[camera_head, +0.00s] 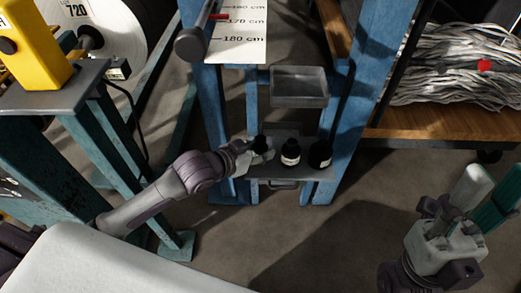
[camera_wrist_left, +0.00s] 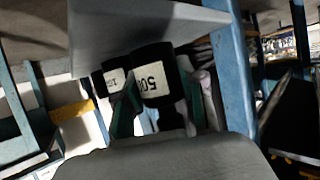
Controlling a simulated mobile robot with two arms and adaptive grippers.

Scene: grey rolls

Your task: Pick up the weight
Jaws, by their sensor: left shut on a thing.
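Three black weights with pale labels are at a grey shelf on the blue frame in the head view. My left gripper (camera_head: 254,153) reaches in from the left and is shut on the leftmost weight (camera_head: 262,142). In the left wrist view this held weight (camera_wrist_left: 153,75) shows a label reading "50", upside down, between the green-padded fingers (camera_wrist_left: 160,108). The middle weight (camera_head: 290,153) and the right weight (camera_head: 320,155) stand beside it. Another weight (camera_wrist_left: 111,78) shows in the wrist view. Whether the held weight touches the shelf is unclear. My right gripper (camera_head: 483,200) is open and empty at lower right.
The grey shelf (camera_head: 262,171) sits between blue uprights (camera_head: 339,125). A grey tray (camera_head: 299,87) is above it, and a height scale (camera_head: 240,35) is at the top. A yellow-topped machine (camera_head: 35,45) stands left.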

